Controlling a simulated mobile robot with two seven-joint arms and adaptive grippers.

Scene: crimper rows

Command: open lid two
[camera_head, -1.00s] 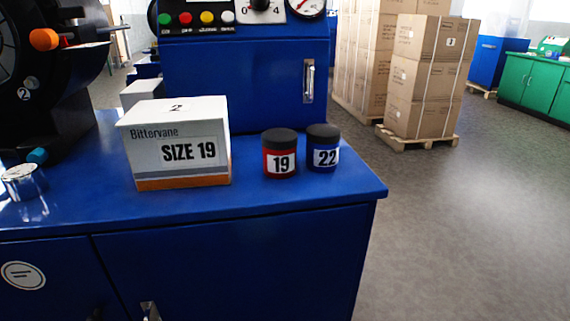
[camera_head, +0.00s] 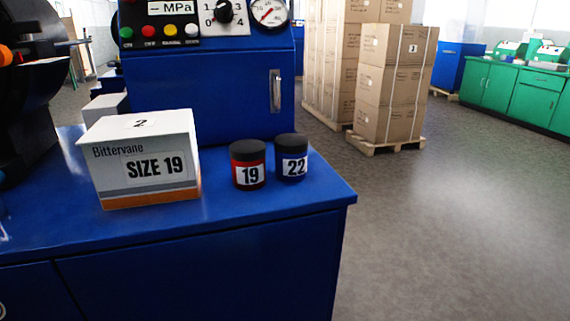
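A white carton (camera_head: 142,160) labelled "Bittervane SIZE 19" stands on the blue bench, with a "2" on its top face. Its top looks closed. To its right stand two small jars with dark lids: a red one (camera_head: 248,165) marked 19 and a blue one (camera_head: 291,158) marked 22. Both lids are on. Neither of my grippers shows in the head view.
The blue bench top (camera_head: 190,221) ends at a right corner, with open grey floor (camera_head: 440,230) beyond. A blue machine (camera_head: 205,85) with a knob, gauge and coloured buttons stands behind the carton. Stacked brown boxes (camera_head: 393,85) sit on a pallet. Green cabinets (camera_head: 497,88) stand far right.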

